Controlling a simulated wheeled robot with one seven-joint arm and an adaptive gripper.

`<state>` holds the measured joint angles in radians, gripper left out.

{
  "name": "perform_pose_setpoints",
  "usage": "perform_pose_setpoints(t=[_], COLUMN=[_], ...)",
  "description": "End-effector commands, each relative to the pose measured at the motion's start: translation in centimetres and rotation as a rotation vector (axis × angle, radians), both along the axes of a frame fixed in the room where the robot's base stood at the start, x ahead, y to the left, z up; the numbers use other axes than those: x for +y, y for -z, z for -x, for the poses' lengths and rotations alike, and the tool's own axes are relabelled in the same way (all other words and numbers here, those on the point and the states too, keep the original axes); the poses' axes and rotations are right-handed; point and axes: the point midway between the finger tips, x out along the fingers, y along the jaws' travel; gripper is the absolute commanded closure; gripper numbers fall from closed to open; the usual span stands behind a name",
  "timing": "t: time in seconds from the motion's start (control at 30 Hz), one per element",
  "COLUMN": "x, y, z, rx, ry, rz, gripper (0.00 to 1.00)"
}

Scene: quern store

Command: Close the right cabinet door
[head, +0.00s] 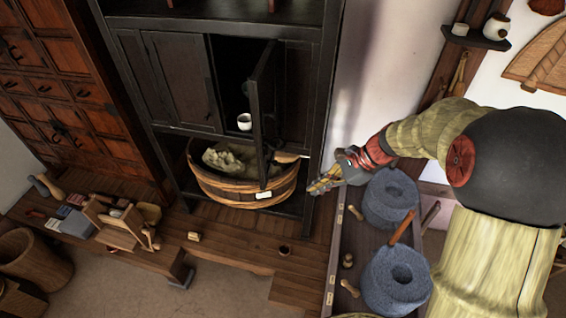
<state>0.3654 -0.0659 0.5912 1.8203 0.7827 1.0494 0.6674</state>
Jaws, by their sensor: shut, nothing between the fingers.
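The dark cabinet (325,100) stands against the back wall. Its right door (263,115) is swung open toward me and seen nearly edge-on, so its faces show only narrowly. Inside the opening a white cup (244,121) stands on the shelf. The left door panels (180,80) are closed. My gripper (318,186) is shut and empty, to the right of and a little lower than the open door, in front of the cabinet's right post. It looks apart from the door, with a clear gap between them.
Stone querns (390,197) (397,278) stand in a trough under my arm. Small items and wooden tools crowd the platform at left.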

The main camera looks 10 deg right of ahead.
Motion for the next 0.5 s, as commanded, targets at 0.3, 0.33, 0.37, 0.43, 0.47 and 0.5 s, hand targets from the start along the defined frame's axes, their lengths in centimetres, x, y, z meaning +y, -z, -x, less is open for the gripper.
perform_pose_setpoints(t=[0.3, 0.33, 0.37, 0.43, 0.47, 0.5], x=[1.5, 1.5, 1.6, 1.8, 1.9, 2.2], y=[-2.7, -2.7, -2.7, -2.5, -2.3, -2.1], z=[-3.6, -3.6, -3.6, -3.6, -3.7, -3.7], rx=[0.132, 0.139, 0.145, 0.154, 0.155, 0.156], ry=[0.288, 0.295, 0.302, 0.309, 0.309, 0.309], rz=[-0.169, -0.170, -0.172, -0.174, -0.174, -0.174], gripper=[1.00, 1.00, 1.00, 1.00, 1.00, 1.00])
